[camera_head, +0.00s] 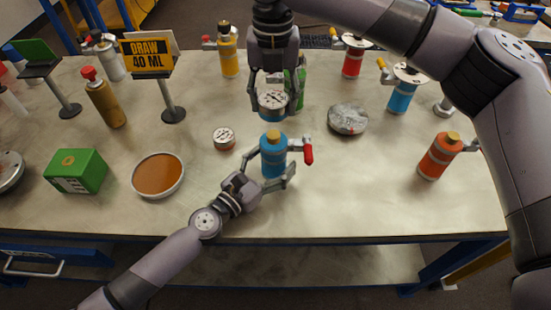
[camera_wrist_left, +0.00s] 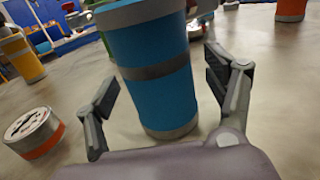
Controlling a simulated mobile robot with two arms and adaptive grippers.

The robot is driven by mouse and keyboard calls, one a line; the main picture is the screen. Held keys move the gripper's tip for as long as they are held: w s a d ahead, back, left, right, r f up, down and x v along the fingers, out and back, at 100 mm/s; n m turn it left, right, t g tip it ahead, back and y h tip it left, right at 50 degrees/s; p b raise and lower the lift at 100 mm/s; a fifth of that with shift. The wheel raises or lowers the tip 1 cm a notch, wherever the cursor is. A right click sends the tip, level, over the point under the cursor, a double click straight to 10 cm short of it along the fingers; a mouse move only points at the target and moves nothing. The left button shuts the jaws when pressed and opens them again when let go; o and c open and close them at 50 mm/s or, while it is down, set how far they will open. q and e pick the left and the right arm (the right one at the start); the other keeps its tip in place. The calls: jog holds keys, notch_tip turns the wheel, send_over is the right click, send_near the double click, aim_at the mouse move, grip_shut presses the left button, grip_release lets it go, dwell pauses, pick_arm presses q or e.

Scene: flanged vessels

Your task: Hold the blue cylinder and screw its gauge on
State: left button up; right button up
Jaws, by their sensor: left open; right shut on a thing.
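The blue cylinder (camera_head: 273,165) stands upright on the table, with a yellow-brown top and a red-handled valve at its right side. It also fills the middle of the left wrist view (camera_wrist_left: 155,75). My left gripper (camera_head: 270,172) is open, with its fingers on either side of the cylinder's body. In the left wrist view, gaps show between the fingers and the body. My right gripper (camera_head: 272,94) is shut on a round gauge with a blue band (camera_head: 272,104), held above and slightly behind the cylinder's top. The gauge and cylinder are apart.
A gauge with a red-orange band (camera_head: 224,138) lies left of the cylinder. A brown dish (camera_head: 158,175) and green box (camera_head: 76,170) are farther left. A glass dish (camera_head: 347,119) and orange cylinder (camera_head: 438,156) stand right. A green vessel (camera_head: 298,88) stands behind my right gripper.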

aim_at(274, 134)
pick_arm(q)
jog(key=shift+w, duration=0.1)
jog(key=c, duration=1.7)
jog(key=shift+c, duration=0.5)
pick_arm(e)
jog(key=shift+f, duration=2.45)
